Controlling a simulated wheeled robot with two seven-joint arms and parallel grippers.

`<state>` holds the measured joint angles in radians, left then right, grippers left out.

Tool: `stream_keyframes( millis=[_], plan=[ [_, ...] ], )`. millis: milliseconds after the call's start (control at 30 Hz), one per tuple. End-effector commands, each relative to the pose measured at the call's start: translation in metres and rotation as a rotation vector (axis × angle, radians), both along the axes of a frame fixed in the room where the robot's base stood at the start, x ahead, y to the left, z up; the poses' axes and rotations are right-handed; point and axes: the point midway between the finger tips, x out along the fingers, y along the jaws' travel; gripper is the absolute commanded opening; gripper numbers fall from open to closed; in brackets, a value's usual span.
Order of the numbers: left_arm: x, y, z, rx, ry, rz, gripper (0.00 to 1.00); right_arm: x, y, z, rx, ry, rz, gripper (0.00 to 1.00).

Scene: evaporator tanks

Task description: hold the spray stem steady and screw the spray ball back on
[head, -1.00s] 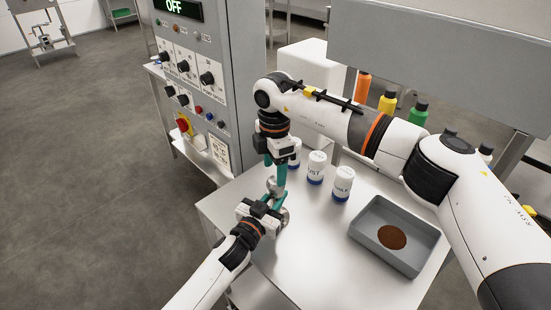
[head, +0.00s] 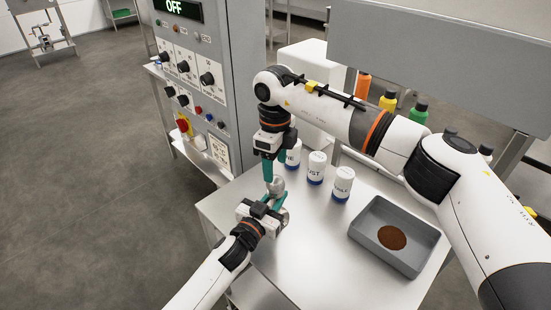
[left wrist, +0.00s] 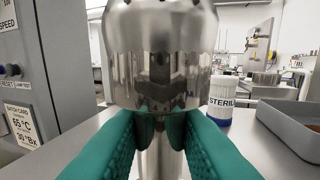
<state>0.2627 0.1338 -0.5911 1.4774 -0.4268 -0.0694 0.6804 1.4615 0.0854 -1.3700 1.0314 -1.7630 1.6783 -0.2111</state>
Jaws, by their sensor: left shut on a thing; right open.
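The silver spray ball (head: 277,187) sits upright at the top of the spray stem (left wrist: 162,160). In the left wrist view the ball (left wrist: 160,58) fills the upper middle, its top cut off. My left gripper (head: 270,206) is shut on the stem just below the ball, one teal finger on each side in the left wrist view (left wrist: 160,125). My right gripper (head: 275,177) points down from above, open, with its teal fingertips close over the ball. Whether they touch it is unclear. Whether the thread is engaged is hidden.
Several white jars with blue bases, such as one jar (head: 341,184), stand behind on the steel table (head: 300,262). A grey tray (head: 372,254) with brown powder is at the right. The control cabinet (head: 203,90) reads OFF. The table's left edge is close.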

Motion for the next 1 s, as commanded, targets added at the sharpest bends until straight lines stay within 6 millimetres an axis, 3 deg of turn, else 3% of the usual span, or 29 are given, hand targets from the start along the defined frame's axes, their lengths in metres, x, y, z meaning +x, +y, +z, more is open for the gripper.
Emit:
stream_keyframes(
  millis=[300, 500, 700, 1000],
  plan=[
    [-0.0002, 0.0, -0.0008, 0.001, 0.002, 0.0, 0.0, -0.0001, -0.0003, 0.0052, 0.002, -0.001, 0.711, 0.6],
    [-0.0002, 0.0, -0.0008, 0.001, 0.002, 0.0, 0.0, -0.0003, -0.0006, 0.0073, 0.002, -0.001, 1.048, 0.6],
    [-0.0002, 0.0, -0.0008, 0.001, 0.002, 0.0, 0.0, -0.0004, -0.0008, 0.0082, 0.001, 0.0, 1.202, 0.6],
    [-0.0002, 0.0001, -0.0007, 0.001, 0.001, 0.0, 0.0, -0.0004, -0.0008, 0.0083, 0.001, 0.0, 1.222, 0.6]
  ],
)
